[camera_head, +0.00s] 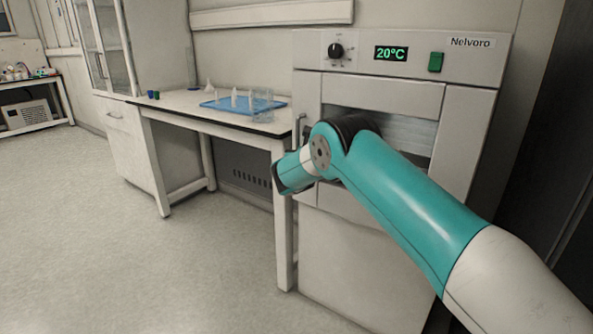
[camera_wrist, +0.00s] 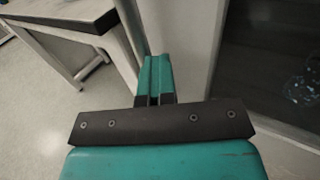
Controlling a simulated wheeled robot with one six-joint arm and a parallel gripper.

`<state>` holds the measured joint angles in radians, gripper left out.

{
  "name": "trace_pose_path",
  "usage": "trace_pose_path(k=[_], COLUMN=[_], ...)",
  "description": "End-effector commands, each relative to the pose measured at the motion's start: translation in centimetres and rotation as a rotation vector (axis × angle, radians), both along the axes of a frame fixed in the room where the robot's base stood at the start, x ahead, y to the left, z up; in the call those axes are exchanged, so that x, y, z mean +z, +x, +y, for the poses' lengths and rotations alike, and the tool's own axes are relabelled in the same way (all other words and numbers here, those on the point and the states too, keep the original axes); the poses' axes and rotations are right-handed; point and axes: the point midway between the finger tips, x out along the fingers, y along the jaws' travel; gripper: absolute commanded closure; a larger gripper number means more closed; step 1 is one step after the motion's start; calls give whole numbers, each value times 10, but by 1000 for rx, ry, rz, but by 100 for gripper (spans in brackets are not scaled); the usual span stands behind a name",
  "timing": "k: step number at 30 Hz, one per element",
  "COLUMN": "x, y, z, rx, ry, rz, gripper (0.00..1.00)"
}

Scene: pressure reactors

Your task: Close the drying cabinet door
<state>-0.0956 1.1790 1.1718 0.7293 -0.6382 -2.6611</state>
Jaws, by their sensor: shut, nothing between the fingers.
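The drying cabinet (camera_head: 455,65) stands at right in the head view, with a dial, a green 20°C display and a green switch on its top panel. Its door (camera_head: 308,95) looks flush or nearly flush with the front; my arm covers much of it, so I cannot tell whether a small gap is left. A vertical handle (camera_head: 299,130) is at the door's left edge. In the wrist view my gripper (camera_wrist: 157,68) is shut and empty, in front of the pale door frame (camera_wrist: 185,40), with the dark window (camera_wrist: 270,70) to its right. Contact is unclear.
A white table (camera_head: 185,108) stands left of the cabinet, with a blue tray (camera_head: 222,105) of labware and small bottles on it. Its corner (camera_wrist: 95,15) shows close by in the wrist view. The floor (camera_head: 90,230) at left is clear.

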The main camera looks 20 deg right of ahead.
Motion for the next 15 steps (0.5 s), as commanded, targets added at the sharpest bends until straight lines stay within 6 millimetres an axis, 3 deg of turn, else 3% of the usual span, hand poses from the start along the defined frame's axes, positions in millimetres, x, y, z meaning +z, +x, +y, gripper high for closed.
trace_pose_path(k=[1, 7, 15], x=[8, 1, -1], y=[-4, -43, -93], z=[15, 22, 50], rx=[20, 0, 4], ry=[-2, -10, -11], rz=[-3, 11, 14], gripper=[100, 100, 100])
